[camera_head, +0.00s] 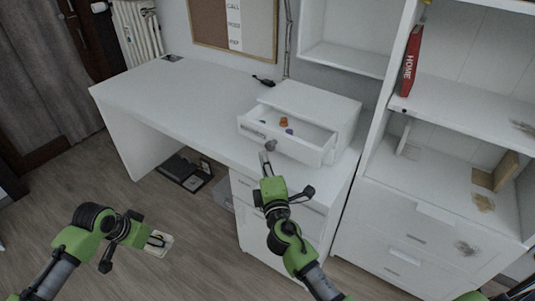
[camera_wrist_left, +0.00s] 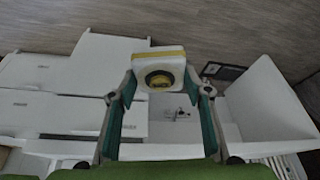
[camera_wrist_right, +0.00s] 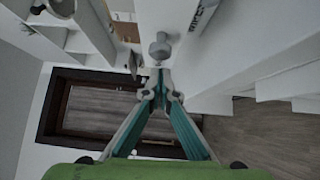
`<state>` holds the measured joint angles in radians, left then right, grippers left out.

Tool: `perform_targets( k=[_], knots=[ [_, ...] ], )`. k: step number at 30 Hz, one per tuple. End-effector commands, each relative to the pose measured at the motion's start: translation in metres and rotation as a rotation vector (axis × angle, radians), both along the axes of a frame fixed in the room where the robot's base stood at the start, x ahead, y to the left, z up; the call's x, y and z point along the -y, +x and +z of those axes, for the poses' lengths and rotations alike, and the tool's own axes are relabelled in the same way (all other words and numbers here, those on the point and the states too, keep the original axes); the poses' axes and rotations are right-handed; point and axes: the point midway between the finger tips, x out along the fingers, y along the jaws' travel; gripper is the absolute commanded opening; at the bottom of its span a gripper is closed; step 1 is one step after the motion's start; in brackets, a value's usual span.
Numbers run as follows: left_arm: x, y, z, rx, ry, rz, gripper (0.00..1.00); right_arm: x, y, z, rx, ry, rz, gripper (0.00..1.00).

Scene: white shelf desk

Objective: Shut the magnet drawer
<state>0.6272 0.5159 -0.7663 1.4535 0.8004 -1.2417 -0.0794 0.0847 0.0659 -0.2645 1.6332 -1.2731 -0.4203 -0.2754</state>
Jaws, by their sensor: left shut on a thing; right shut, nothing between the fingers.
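The small white drawer (camera_head: 318,157) is pulled open from a white box (camera_head: 330,102) on the desk. Several small orange and blue magnets (camera_head: 284,122) lie inside it. A grey round knob (camera_head: 270,145) is at the drawer front; the knob also shows in the right wrist view (camera_wrist_right: 160,47). My right gripper (camera_head: 265,158) is shut and empty, its fingertips just in front of the knob; contact cannot be told. My left gripper (camera_head: 156,240) is shut on a white and yellow block with a dark round centre (camera_wrist_left: 160,75), held away from the desk over the floor.
The white desk top (camera_head: 180,95) is mostly clear left of the box. A shelf unit (camera_head: 455,120) with a red book (camera_head: 411,60) stands at the right. A cork board (camera_head: 232,25) hangs behind. A dark tray (camera_head: 186,170) lies on the floor below the desk.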

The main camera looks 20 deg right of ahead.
Motion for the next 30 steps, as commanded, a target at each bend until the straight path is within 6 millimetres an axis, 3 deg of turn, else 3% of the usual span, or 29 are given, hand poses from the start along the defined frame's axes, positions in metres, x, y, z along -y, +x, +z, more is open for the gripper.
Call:
perform_targets(
  k=[6,19,30],
  knots=[
    [0.000,0.000,0.004,0.001,-0.001,0.000,0.22,0.013,0.010,0.001,0.001,0.000,0.001,0.00],
    [0.000,0.000,0.002,0.001,-0.001,0.000,0.22,0.019,0.014,0.001,0.001,-0.002,0.000,0.00],
    [0.000,0.000,-0.015,0.001,-0.001,0.000,0.22,0.093,0.067,-0.001,0.002,-0.003,-0.003,0.00]
  ],
)
